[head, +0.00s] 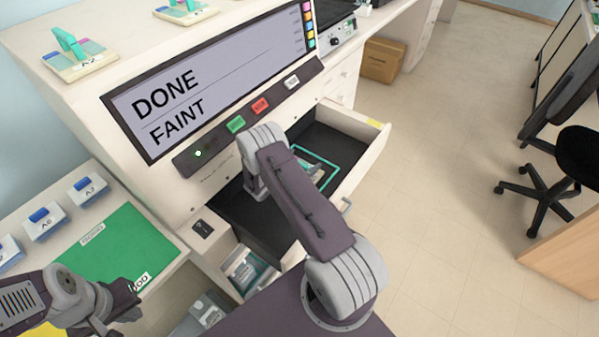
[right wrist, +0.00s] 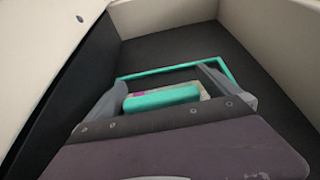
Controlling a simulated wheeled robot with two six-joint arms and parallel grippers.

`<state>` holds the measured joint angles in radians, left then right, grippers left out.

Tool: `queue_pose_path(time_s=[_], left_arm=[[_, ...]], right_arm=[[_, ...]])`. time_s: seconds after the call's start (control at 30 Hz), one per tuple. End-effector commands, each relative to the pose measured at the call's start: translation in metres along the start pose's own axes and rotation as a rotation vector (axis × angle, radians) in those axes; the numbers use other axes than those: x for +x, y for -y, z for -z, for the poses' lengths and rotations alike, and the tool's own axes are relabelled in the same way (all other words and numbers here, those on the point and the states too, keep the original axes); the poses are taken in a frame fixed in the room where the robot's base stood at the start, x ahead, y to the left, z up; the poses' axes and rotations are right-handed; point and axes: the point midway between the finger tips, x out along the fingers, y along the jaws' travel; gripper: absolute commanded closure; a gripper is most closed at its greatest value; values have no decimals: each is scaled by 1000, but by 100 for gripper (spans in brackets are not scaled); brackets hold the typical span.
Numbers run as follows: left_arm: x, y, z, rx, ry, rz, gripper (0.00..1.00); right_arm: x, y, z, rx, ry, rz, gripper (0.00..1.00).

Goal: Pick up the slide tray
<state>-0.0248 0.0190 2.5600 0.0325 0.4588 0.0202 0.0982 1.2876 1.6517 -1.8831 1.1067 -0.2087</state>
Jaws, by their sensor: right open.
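The slide tray (right wrist: 162,98) lies in the open drawer, inside a teal outline. In the right wrist view its teal handle shows between my fingers, with a pale and magenta part behind it. My right gripper (right wrist: 163,79) is open, with one finger on each side of the handle; I cannot tell whether they touch it. In the head view my right arm hides most of the tray, and the right gripper's fingers are hidden. My left gripper (head: 105,312) is at the lower left, away from the drawer; its fingers are not clear.
The drawer (head: 362,140) has pale walls around a dark floor. The machine's screen (head: 210,75) above it reads DONE and FAINT. Similar trays with teal handles (head: 72,45) stand on top of the machine. A green mat (head: 120,250) and blue-topped boxes (head: 45,222) are at left.

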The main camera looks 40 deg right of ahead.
Motion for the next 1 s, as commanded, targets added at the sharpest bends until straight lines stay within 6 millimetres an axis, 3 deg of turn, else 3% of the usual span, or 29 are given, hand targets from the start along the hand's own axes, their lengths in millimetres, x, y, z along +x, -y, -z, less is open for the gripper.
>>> queue_pose_path(time_s=[0.03,0.2,0.27,0.57,0.9,1.0], left_arm=[[0,0,0,0,0,0,100],[0,0,0,0,0,0,100],[0,0,0,0,0,0,100],[-2,0,0,0,0,0,100],[-11,0,1,0,0,0,100],[-11,0,1,0,0,0,100]], right_arm=[[0,0,0,0,0,0,8],[0,0,0,0,0,0,56],[0,0,0,1,1,0,69],[-4,-1,-8,3,1,-1,69],[-32,-1,-76,4,2,-1,69],[-36,0,-88,3,2,0,69]])
